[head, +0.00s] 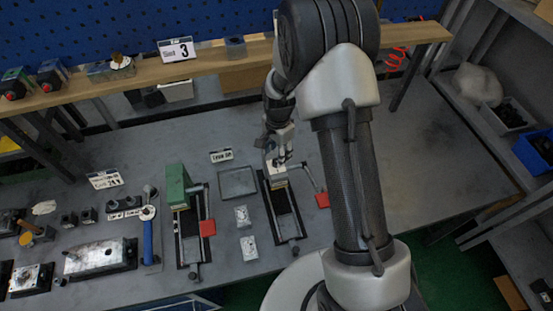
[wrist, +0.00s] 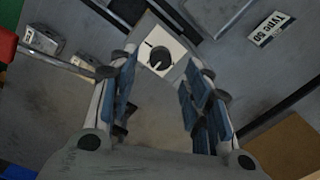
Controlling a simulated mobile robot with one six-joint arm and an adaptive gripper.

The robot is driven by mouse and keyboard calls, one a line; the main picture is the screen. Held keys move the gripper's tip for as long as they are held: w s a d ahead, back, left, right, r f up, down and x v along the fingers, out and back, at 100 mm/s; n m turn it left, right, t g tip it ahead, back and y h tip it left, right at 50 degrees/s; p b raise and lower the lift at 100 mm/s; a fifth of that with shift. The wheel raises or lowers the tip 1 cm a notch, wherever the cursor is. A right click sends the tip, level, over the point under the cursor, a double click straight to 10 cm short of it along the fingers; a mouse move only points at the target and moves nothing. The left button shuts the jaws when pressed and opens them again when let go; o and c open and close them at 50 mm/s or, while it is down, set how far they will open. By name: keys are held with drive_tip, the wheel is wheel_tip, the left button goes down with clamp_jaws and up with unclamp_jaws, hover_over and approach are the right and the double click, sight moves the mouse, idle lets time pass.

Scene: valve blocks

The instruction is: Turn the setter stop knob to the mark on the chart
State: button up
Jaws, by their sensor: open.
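The knob (wrist: 160,56) is a small dark round piece on a white dial face of a grey block. A short dark line lies on the dial above left of it, and a pale pointer line shows at its lower edge. My gripper (wrist: 163,78) is open, with its blue-padded fingers to either side of the dial and nothing between them. In the head view, my gripper (head: 278,160) is over the back end of the right black-railed fixture (head: 286,215) and hides the knob.
A second fixture with a green block (head: 177,187) stands to the left. An empty grey tray (head: 237,182) lies between the fixtures. A wooden shelf (head: 220,62) runs behind. The bench at right is clear.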

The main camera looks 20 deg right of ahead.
sight(276, 161)
drive_tip(key=shift+f, duration=2.15)
drive_tip(key=shift+c, duration=0.2)
clamp_jaws()
